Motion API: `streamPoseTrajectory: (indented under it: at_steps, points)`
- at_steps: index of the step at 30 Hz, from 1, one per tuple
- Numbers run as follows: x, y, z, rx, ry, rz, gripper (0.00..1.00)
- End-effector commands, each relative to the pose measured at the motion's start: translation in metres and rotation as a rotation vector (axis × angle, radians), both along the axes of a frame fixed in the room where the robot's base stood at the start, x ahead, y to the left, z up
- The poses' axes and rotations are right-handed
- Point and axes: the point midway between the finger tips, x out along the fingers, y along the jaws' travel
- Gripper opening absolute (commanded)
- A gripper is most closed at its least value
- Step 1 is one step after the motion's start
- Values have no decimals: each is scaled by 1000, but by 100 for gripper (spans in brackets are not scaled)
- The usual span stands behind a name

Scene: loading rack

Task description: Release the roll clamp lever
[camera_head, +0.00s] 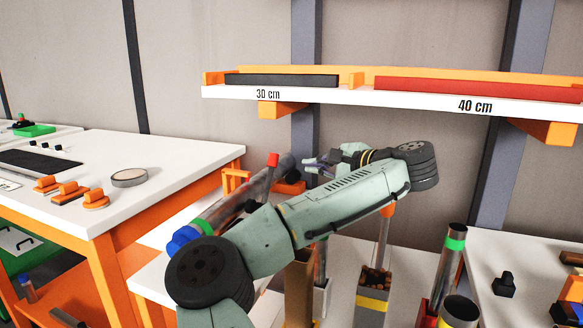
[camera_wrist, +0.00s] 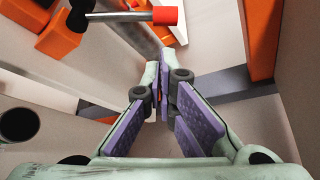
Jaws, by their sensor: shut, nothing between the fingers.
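The clamp lever appears to be a thin metal rod with a red tip (camera_wrist: 165,15), at the top of the wrist view. The red tip also shows in the head view (camera_head: 272,159), beside a grey metal cylinder with green and blue bands (camera_head: 228,207). Orange bracket parts (camera_head: 236,178) stand near it, and orange blocks (camera_wrist: 60,36) lie left of the rod in the wrist view. My gripper (camera_wrist: 160,98), with purple pads, is shut and empty. Its fingertips are apart from the red tip, which lies beyond them in the wrist view. My arm hides part of the clamp in the head view.
A shelf (camera_head: 430,100) marked 30 cm and 40 cm hangs above my arm. A white table (camera_head: 165,165) with orange parts stands at left. Upright tubes (camera_head: 449,262) and bins (camera_head: 372,300) stand right of and below my arm. An orange post (camera_wrist: 262,38) is right of my fingers.

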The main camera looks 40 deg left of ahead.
Motion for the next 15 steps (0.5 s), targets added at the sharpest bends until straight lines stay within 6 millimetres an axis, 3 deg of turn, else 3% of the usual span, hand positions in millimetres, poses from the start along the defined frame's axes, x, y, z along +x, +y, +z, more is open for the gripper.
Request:
streamPoseTrajectory:
  at_steps: [8,15]
  points:
    - [2,10,-2,-1,-1,-1,0]
    - [11,50,-12,0,-3,2,0]
